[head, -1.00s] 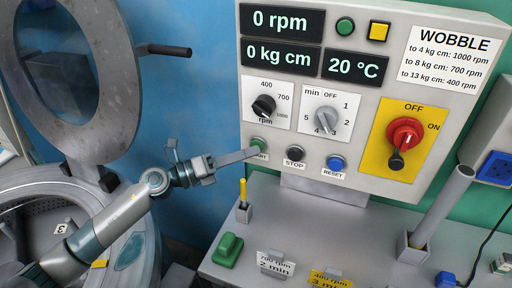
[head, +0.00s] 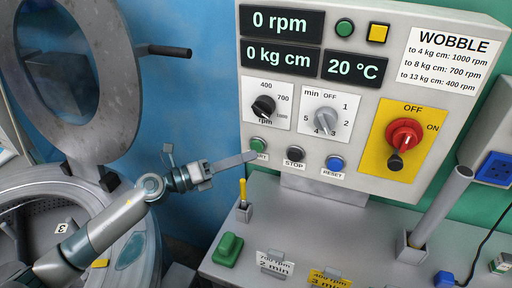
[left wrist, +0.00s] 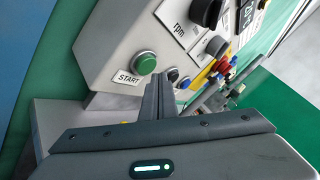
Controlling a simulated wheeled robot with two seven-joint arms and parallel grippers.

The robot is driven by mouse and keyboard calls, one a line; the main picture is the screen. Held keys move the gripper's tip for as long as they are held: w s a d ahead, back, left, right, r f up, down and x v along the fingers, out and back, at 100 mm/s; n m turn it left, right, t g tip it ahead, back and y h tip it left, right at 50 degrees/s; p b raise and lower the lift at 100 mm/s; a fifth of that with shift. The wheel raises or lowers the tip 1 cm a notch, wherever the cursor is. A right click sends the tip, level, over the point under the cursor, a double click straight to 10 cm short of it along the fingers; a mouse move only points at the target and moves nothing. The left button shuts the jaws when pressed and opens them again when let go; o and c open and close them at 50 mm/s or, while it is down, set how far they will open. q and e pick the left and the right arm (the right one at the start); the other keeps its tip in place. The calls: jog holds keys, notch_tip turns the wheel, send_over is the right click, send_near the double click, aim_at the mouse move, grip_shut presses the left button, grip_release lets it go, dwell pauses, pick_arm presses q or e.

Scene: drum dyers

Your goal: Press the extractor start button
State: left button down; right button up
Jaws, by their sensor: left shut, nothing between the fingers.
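The green start button (head: 258,144) sits at the lower left of the grey control panel (head: 228,108), above a label partly covered in the head view. In the left wrist view the green button (left wrist: 144,63) shows clearly beside its START label (left wrist: 128,78). My left gripper (head: 254,156) is shut and empty, its fingertips just below the button in the head view. In the left wrist view the shut fingers (left wrist: 167,88) point at the panel just right of the button. I cannot tell whether they touch the panel. My right gripper is not in view.
A black STOP button (head: 295,153) and a blue RESET button (head: 335,162) are right of the start button. A red switch (head: 405,133) sits on a yellow plate. An open drum lid (head: 122,90) stands left. A green block (head: 228,249) lies on the shelf below.

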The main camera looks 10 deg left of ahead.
pick_arm(q)
jog(key=s, duration=0.2)
jog(key=s+a+p, duration=0.1)
jog(key=s, duration=0.1)
jog(key=shift+s, duration=0.4)
jog(key=shift+d, duration=0.1)
dwell(0.7)
